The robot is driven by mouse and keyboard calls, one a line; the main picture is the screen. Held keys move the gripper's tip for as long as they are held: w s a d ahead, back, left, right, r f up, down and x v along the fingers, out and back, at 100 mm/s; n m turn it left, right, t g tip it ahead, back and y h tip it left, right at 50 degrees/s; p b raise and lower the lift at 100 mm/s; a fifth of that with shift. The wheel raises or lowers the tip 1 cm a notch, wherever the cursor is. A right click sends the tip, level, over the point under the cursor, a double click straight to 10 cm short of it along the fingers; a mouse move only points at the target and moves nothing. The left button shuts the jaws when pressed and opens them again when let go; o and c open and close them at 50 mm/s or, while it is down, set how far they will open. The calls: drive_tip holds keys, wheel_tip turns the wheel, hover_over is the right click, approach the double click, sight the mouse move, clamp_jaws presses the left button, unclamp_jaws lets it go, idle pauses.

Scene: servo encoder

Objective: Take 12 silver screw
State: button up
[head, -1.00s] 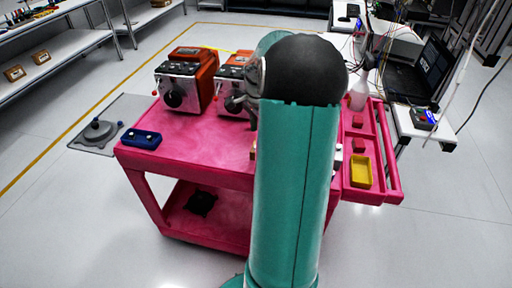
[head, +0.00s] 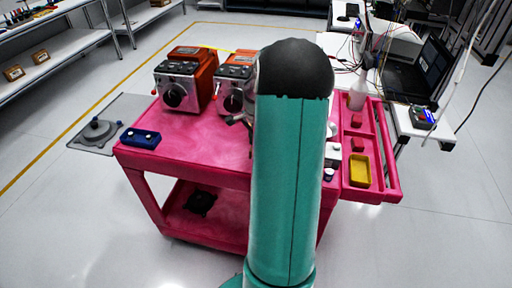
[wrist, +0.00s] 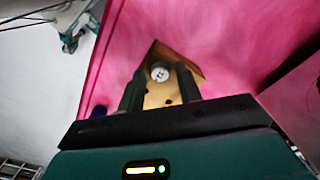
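In the wrist view, a round silver screw head (wrist: 160,73) with small dark marks shows on a tan wooden block (wrist: 158,97) with dark holes. My gripper (wrist: 160,76) has its two dark fingers apart, one on each side of the screw head, with space between. The fingers point toward the block; I cannot tell how far above it they are. In the head view, my green arm hides the gripper, screw and block.
A pink cart (head: 195,140) carries two orange-and-silver machines (head: 175,88) and a blue tray (head: 140,139). A side rack on the right holds a yellow bin (head: 360,171) and red pieces (head: 357,145).

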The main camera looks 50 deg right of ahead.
drive_tip(key=c, duration=0.7)
drive_tip(key=shift+r, duration=0.15)
drive_tip(key=shift+r, duration=2.75)
